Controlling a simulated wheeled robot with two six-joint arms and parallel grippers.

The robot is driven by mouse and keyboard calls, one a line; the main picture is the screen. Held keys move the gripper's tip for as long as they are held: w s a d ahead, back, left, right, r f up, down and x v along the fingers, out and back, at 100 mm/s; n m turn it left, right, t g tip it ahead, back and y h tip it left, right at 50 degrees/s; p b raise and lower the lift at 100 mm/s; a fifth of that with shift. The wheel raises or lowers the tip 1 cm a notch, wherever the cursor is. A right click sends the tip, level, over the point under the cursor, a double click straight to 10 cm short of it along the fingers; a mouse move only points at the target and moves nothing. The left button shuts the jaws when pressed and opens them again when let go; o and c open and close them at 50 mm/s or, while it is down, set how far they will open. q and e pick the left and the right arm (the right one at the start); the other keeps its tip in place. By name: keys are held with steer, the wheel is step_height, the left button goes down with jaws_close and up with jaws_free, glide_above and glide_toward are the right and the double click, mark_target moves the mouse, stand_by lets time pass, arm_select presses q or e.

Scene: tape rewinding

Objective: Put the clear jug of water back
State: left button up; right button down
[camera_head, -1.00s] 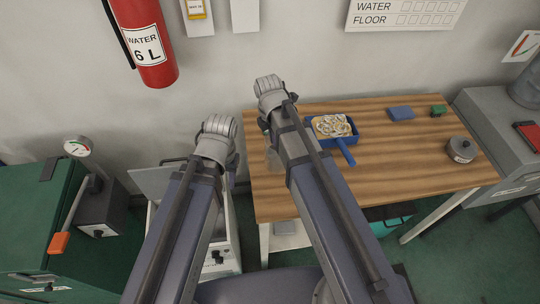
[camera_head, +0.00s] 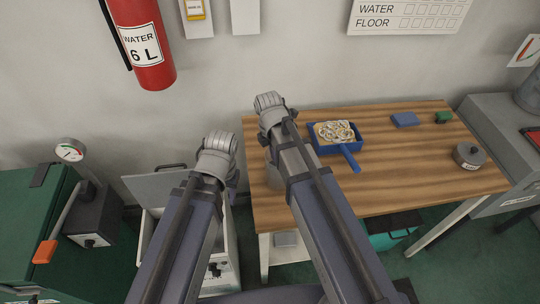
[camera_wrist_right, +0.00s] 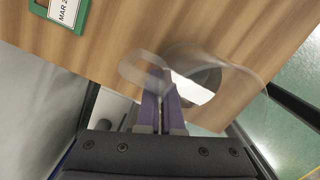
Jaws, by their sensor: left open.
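The clear jug (camera_wrist_right: 235,75) shows in the right wrist view as a see-through shape with a looped handle (camera_wrist_right: 130,68), against the wooden table near its edge. I cannot tell whether it stands on the table or hangs just above it, nor its water level. My right gripper (camera_wrist_right: 160,98) has its fingers close together at the handle and looks shut on it. In the head view my right wrist (camera_head: 270,108) is over the table's left end, its fingers hidden. My left gripper (camera_head: 217,150) is open, left of the table, above a grey cabinet; its fingers are mostly hidden.
The wooden table (camera_head: 400,170) holds a blue dustpan-like tray (camera_head: 350,160), a blue block (camera_head: 405,119), a green block (camera_head: 443,117) and a grey round pot (camera_head: 468,156). A green-framed card (camera_wrist_right: 62,12) lies near the jug. A fire extinguisher (camera_head: 140,45) hangs on the wall. The table's middle is clear.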

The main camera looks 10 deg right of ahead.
steer(key=shift+f+b, duration=0.4)
steer(key=c, duration=1.1)
jaws_free()
steer(key=shift+r, duration=0.1)
steer(key=r+p, duration=0.8)
steer(key=a+r+p, duration=0.1)
steer(key=r+p, duration=0.3)
steer(key=shift+s+a+r+p, duration=0.1)
steer(key=shift+s+r+p, duration=0.15)
steer(key=shift+r+p, duration=0.15)
steer(key=shift+s+a+f+m+g, duration=0.1)
steer(key=shift+s+a+m, duration=0.3)
steer(key=shift+s+m, duration=2.2)
steer(key=shift+s+a+m+g, duration=0.1)
steer(key=shift+s+a+m, duration=0.25)
steer(key=shift+s+m, duration=2.3)
steer(key=shift+s+a+f+m+g, duration=0.1)
steer(key=shift+s+a+m, duration=0.65)
steer(key=shift+m, duration=3.3)
steer(key=shift+s+d, duration=0.3)
steer(key=shift+d, duration=0.05)
